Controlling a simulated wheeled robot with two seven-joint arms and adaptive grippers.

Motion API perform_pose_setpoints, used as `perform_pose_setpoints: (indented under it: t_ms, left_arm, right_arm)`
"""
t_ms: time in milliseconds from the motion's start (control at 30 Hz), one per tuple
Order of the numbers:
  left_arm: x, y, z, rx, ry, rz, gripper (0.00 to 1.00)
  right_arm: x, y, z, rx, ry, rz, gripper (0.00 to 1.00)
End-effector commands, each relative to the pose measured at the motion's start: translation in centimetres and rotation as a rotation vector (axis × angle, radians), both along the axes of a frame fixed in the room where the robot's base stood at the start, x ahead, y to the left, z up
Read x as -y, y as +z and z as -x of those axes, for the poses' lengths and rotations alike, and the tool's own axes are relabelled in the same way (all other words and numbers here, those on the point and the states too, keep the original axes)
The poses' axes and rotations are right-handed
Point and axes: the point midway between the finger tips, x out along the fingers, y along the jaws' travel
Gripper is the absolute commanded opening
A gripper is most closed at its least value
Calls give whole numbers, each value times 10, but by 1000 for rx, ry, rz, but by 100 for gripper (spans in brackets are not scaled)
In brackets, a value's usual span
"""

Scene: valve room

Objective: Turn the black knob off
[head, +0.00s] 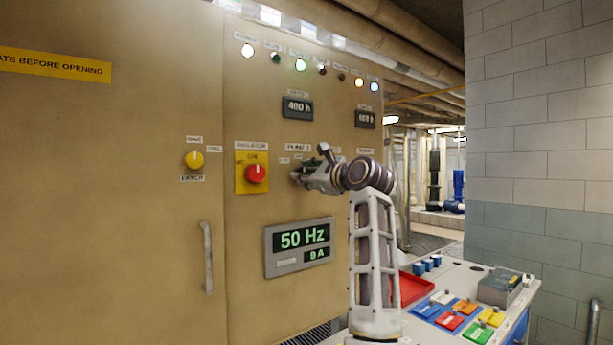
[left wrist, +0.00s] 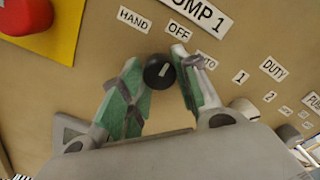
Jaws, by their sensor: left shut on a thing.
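The black knob (left wrist: 158,74) shows in the left wrist view on the tan panel, below the labels HAND (left wrist: 134,20), OFF (left wrist: 179,32) and a partly covered AUTO. Its short white mark points up and right, roughly toward OFF. My left gripper (left wrist: 160,78) is shut on the knob, one green-padded finger on each side. In the head view my left gripper (head: 310,172) is at the panel under the PUMP 1 label and hides most of the knob. My right gripper is not in view.
A red knob (head: 256,173) on a yellow plate and a yellow knob (head: 194,160) sit to the left. A 50 Hz display (head: 300,246) is below. A door handle (head: 207,257) sticks out lower left. A bench (head: 465,277) with coloured tags stands at right.

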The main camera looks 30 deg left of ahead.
Motion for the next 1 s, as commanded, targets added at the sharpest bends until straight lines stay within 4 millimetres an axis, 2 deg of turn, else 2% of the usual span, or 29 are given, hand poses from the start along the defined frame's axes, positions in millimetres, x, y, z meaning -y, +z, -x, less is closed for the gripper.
perform_pose_setpoints:
  t_ms: [200, 233, 400, 767, 1000]
  left_arm:
    - [0, -1, 0, -1, 0, 1, 7]
    - [0, -1, 0, -1, 0, 1, 34]
    - [0, -1, 0, -1, 0, 1, 53]
    - [1, 0, 0, -1, 0, 1, 53]
    - [14, -1, 6, -2, -1, 2, 53]
  right_arm:
    - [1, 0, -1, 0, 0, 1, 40]
    - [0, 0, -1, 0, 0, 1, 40]
    - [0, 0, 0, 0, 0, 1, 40]
    - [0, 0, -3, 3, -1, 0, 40]
    - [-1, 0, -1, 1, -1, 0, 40]
